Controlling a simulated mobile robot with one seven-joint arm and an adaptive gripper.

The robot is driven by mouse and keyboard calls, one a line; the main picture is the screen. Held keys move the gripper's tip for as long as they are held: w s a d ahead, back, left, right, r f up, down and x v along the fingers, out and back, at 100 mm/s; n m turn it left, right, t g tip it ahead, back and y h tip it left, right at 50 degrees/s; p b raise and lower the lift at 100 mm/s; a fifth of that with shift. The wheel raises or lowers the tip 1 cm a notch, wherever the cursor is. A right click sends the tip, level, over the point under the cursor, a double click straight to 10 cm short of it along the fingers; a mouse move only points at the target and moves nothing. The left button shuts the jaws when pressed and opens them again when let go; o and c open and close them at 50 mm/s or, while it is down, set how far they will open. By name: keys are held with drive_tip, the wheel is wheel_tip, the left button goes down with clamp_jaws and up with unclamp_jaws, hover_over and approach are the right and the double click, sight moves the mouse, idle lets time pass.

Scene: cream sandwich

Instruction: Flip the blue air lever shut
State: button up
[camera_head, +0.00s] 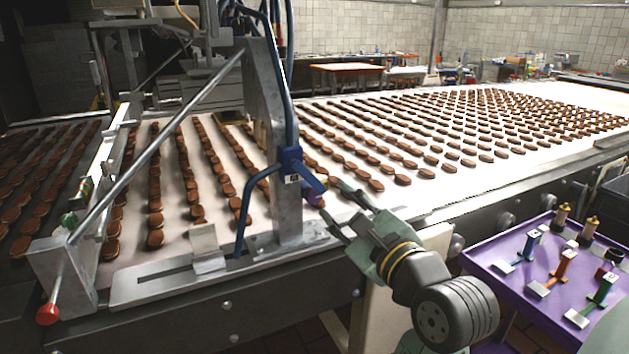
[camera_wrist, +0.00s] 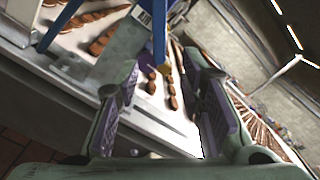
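The blue air lever (camera_head: 313,183) juts down and to the right from a blue valve block (camera_head: 290,158) on the grey upright post. My gripper (camera_head: 333,203) is open in front of the post, with its fingertips close to the lever. In the wrist view the blue lever (camera_wrist: 159,38) comes down from the top edge into the gap between the purple-padded fingers of my gripper (camera_wrist: 162,66). Both fingers look apart from it, and nothing is held. I cannot tell the exact depth between the fingertips and the lever.
The grey post (camera_head: 288,205) stands on the near rail of a conveyor (camera_head: 480,180) with rows of brown biscuits. Blue hoses run along the post. A red knob (camera_head: 47,314) is at lower left. A purple tray (camera_head: 515,283) with several fittings stands at right.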

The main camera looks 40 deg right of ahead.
sight(318, 186)
drive_tip(key=p+x, duration=0.2)
drive_tip(key=x, duration=0.7)
drive_tip(key=shift+w, duration=0.15)
clamp_jaws()
idle(0.6)
